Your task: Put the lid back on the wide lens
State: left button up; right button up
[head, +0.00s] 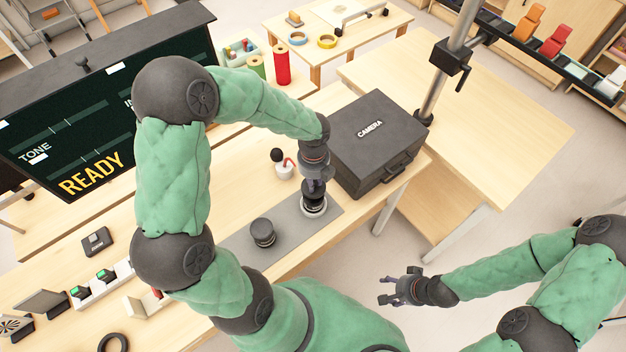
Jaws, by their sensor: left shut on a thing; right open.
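My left gripper (316,188) points down over a dark lens (314,207) with a pale lower rim, standing upright on the grey mat (240,246). The gripper is shut on a dark piece that looks like the lid, at the top of this lens; the fingers mostly hide it. I cannot tell whether the lid touches the lens. A second dark lens (262,233) stands upright on the mat to the left. I cannot tell by marking which lens is the wide one. My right gripper (398,290) is open and empty, away from the table over the floor.
A black camera case (378,145) stands just right of the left gripper. A small white holder (283,171) with a black ball and red piece is behind it. A dark display board (95,130) stands at the left. Small devices (97,240) line the left table.

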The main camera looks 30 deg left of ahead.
pick_arm(q)
notch_tip(320, 180, down, 3)
jog(key=shift+r+b, duration=0.2)
jog(key=shift+b, duration=0.85)
jog(key=shift+f+b, duration=0.65)
jog(key=shift+f, duration=0.45)
jog(key=shift+p, duration=0.5)
jog(key=shift+f+p, duration=0.15)
jog(key=shift+p, duration=0.25)
dwell(0.9)
jog(key=o, duration=0.9)
jog(key=shift+o, duration=0.3)
jog(key=o, duration=0.4)
